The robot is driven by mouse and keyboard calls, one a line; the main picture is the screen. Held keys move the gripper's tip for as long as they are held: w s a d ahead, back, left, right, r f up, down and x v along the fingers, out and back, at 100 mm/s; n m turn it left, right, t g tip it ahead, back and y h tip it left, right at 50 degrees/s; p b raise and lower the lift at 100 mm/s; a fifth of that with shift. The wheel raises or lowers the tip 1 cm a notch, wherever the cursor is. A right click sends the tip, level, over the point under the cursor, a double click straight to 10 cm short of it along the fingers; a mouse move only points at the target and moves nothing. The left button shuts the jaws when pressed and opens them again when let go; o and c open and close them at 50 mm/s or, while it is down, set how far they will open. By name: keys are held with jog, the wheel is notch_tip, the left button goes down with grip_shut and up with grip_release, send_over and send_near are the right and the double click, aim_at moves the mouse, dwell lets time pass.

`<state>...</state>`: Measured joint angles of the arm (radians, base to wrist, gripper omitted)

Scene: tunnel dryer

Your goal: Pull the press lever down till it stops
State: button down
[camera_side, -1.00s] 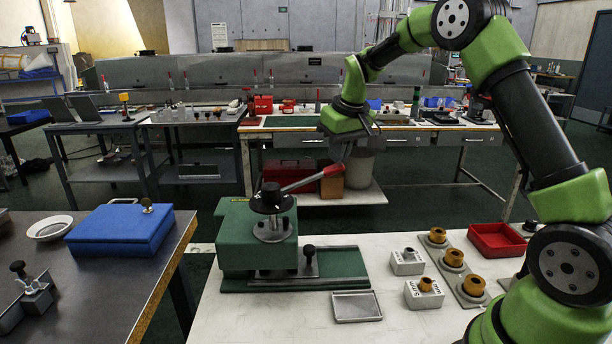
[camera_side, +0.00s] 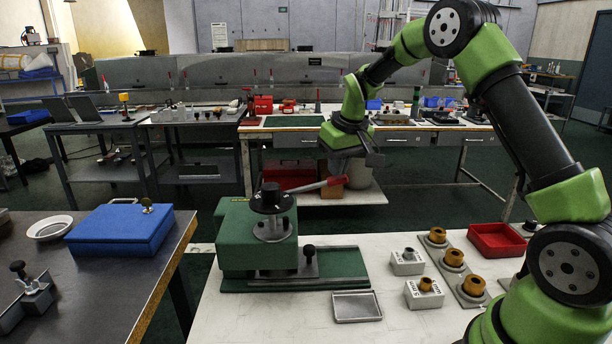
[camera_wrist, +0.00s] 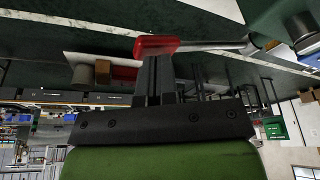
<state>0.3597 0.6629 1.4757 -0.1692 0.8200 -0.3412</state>
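The press lever is a grey bar with a red handle (camera_side: 333,182), on the green press (camera_side: 240,235). In the side view it slopes gently up to the right from the dark hub. My gripper (camera_side: 350,172) is above the handle, pointing down, its tips at or against the handle's top. In the wrist view my gripper's two fingers (camera_wrist: 154,72) are close together, with the red handle (camera_wrist: 156,45) across their tips. The fingers look shut, not around the handle. The exact contact is hard to see.
A blue box (camera_side: 120,230) is on the left table. The space under the handle looks clear.

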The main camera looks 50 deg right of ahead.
aim_at(339, 185)
jog(key=shift+f, duration=0.2)
dwell(0.4)
jog(key=shift+f, duration=1)
jog(key=shift+f, duration=2.05)
dwell(0.3)
jog(key=shift+r, duration=5.5)
